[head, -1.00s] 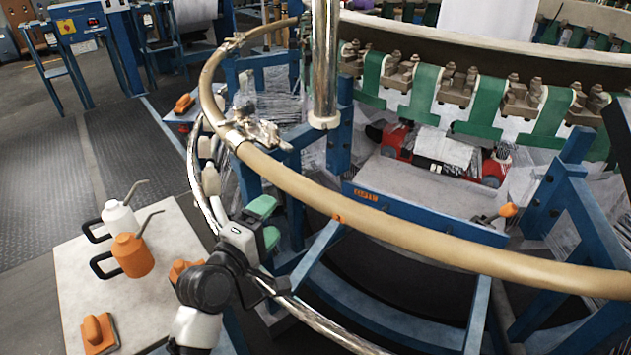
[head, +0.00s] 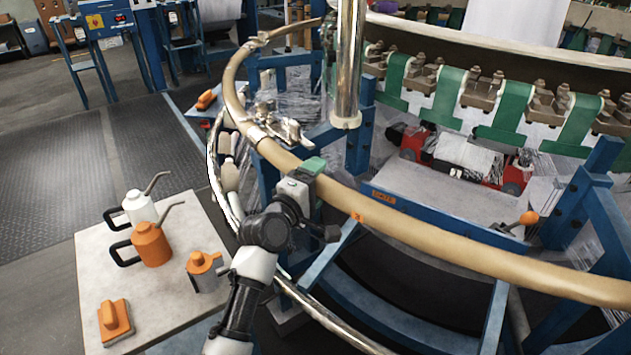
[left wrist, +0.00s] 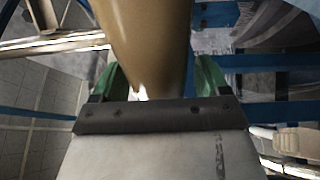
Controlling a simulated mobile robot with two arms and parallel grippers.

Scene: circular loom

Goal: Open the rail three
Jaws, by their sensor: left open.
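The rail is a tan curved tube (head: 440,240) that sweeps across the head view from upper left to lower right; I see no number on it. A metal clamp (head: 277,124) sits on the rail left of the chrome post. My left gripper (head: 311,170) is at the rail, just right of this clamp, with its green fingers partly hidden by its body. In the left wrist view the rail (left wrist: 148,40) runs between the two open green fingers (left wrist: 158,80), with one on each side. I cannot tell whether they touch it. My right gripper is not in view.
A chrome post (head: 348,60) stands close behind the gripper. A lower chrome rail (head: 330,315) curves beneath. A pale table (head: 95,265) at lower left holds oil cans (head: 152,245) and orange-handled tools. Blue frame beams (head: 335,255) lie below the rail. The floor at left is clear.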

